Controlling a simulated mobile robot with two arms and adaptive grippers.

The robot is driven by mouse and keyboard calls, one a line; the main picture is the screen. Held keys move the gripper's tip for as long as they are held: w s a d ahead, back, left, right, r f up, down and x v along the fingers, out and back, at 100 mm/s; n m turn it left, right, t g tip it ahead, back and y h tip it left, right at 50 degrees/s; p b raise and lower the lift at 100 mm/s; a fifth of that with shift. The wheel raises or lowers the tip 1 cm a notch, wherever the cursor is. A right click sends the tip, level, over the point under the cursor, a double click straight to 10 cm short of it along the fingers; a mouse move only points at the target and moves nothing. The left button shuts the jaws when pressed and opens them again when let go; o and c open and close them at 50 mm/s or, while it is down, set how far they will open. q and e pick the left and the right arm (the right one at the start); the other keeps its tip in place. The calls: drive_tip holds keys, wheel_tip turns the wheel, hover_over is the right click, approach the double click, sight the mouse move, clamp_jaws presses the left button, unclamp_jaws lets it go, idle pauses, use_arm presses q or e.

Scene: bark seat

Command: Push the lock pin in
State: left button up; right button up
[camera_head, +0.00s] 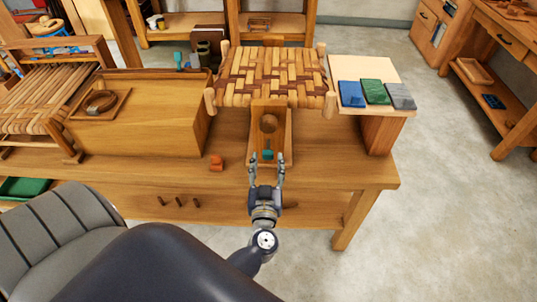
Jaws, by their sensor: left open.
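A wooden stand (285,152) rises from the front of the bench, with a round wooden knob (269,123) on its upright. A small teal piece (267,155) sits low on the stand and looks like the lock pin. How deep it sits I cannot tell. My left gripper (266,164) is open, its two fingers pointing away from me on either side of the teal piece. Whether they touch it is too small to tell. A woven bark seat (270,75) on a wooden frame lies behind the stand. My right gripper is out of view.
A small orange piece (217,163) lies on the bench (340,172) left of the gripper. A wooden box (140,125) stands further left. Blue, green and grey blocks (375,92) lie on a pale board at right. The bench front right is clear.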

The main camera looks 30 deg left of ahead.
sight(268, 153)
use_arm(q)
drive_tip(key=shift+x, duration=1.15)
drive_tip(key=shift+w+a, duration=0.25)
drive_tip(key=shift+w, duration=0.15)
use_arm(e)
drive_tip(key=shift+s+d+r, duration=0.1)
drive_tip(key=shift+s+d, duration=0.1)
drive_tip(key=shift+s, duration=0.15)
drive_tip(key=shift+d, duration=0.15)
use_arm(q)
clamp_jaws()
drive_tip(key=shift+w+a+r+p, duration=0.2)
drive_tip(key=shift+w+a+p, duration=0.1)
drive_tip(key=shift+w+p, duration=0.25)
drive_tip(key=shift+w+a+f+p, duration=0.1)
drive_tip(key=shift+w+a+p, duration=0.3)
drive_tip(key=shift+w, duration=0.15)
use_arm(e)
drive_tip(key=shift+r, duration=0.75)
